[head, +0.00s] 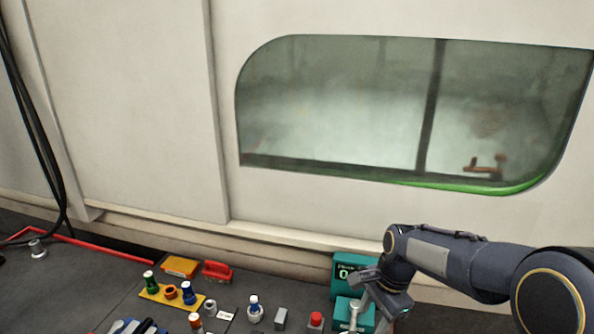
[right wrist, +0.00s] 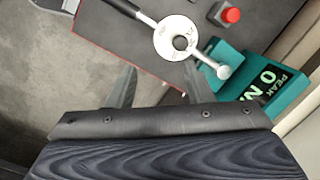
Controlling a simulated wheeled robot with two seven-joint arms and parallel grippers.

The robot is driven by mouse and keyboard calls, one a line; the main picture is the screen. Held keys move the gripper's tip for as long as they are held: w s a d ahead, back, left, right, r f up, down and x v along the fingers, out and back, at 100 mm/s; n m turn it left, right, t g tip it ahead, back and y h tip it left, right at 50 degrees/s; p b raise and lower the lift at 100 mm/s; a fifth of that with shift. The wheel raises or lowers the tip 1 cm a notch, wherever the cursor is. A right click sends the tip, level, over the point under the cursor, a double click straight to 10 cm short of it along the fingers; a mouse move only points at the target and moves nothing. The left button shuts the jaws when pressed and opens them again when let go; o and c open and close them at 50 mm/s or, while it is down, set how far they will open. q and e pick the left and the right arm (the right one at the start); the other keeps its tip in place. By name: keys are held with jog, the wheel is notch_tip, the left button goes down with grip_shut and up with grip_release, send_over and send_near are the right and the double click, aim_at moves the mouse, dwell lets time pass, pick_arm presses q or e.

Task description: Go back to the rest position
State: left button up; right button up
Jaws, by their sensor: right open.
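My right gripper (head: 372,294) hangs at the lower right in the head view, at the end of my dark right arm, in front of a teal device. The right wrist view shows its two fingers (right wrist: 160,88) spread apart with nothing between them. Beyond the fingertips lies a tool with a black handle and a round pale dial (right wrist: 168,48), apart from the fingers. My left gripper is not seen in either view.
The teal tester (head: 345,268) has a display, which also shows in the right wrist view (right wrist: 265,92). A red button (head: 316,319), a yellow rack (head: 160,293) of coloured pieces and a red-handled block (head: 217,271) stand on the dark bench. A windowed wall (head: 130,120) rises behind.

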jog(key=s+d+r+n+t+y, duration=0.1)
jog(key=s+n, duration=0.5)
jog(key=s, duration=0.6)
jog(key=s+d+r+n+t+y, duration=0.1)
jog(key=s+r+n+t, duration=0.3)
jog(key=s, duration=0.8)
jog(key=shift+d+r+n, duration=0.4)
jog(key=shift+d+n, duration=0.1)
jog(key=shift+n, duration=0.6)
